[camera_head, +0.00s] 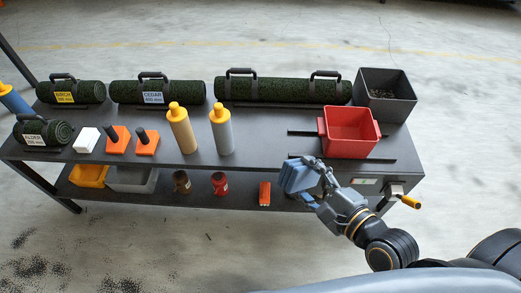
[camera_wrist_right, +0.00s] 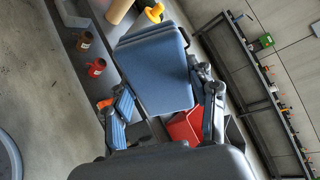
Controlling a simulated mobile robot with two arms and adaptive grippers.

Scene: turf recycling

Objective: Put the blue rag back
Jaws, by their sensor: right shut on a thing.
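The blue rag (camera_head: 297,176) is a folded, pad-like block. My right gripper (camera_head: 318,184) is shut on it and holds it in front of the table's front edge, left of and below the red bin (camera_head: 350,136). In the right wrist view the rag (camera_wrist_right: 155,70) sits between the two fingers of the right gripper (camera_wrist_right: 165,108). The rag hides part of the table edge behind it. My left gripper is in neither view.
The dark table (camera_head: 262,143) carries turf rolls, bottles, orange-based tools and a grey bin (camera_head: 385,95). The lower shelf holds yellow (camera_head: 89,175) and grey containers (camera_head: 130,180), small jars and an orange item (camera_head: 264,193). A yellow-handled part (camera_head: 408,201) juts from the table's right end.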

